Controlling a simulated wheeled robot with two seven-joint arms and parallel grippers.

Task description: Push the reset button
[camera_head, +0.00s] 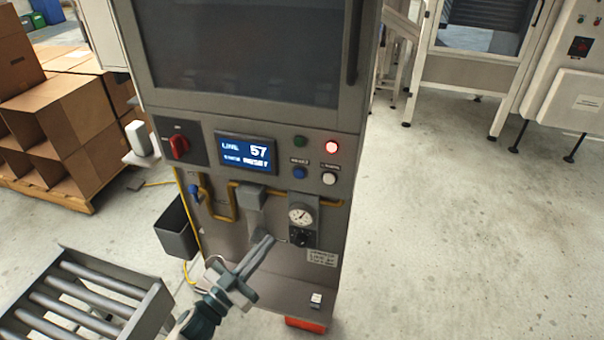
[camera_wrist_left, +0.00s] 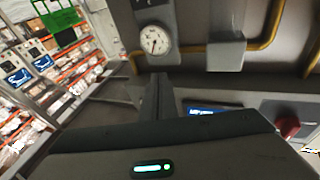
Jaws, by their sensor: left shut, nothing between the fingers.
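The grey control cabinet (camera_head: 245,112) has a blue button (camera_head: 299,172) whose small label seems to read RESET. A white button (camera_head: 329,179) is at its right, a green one (camera_head: 300,141) above it and a lit red lamp (camera_head: 331,147) at upper right. My left gripper (camera_head: 266,242) is shut and empty, its fingers pointing at the lower cabinet, below and left of the blue button and apart from it. In the left wrist view the shut fingers (camera_wrist_left: 158,88) show below the gauge; the buttons are hidden there. My right gripper is not in view.
A round gauge (camera_head: 301,215), yellow pipe (camera_head: 245,184) and grey box (camera_head: 252,197) stand out near the fingers. A roller conveyor (camera_head: 152,310) is at lower left. Floor at right is clear.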

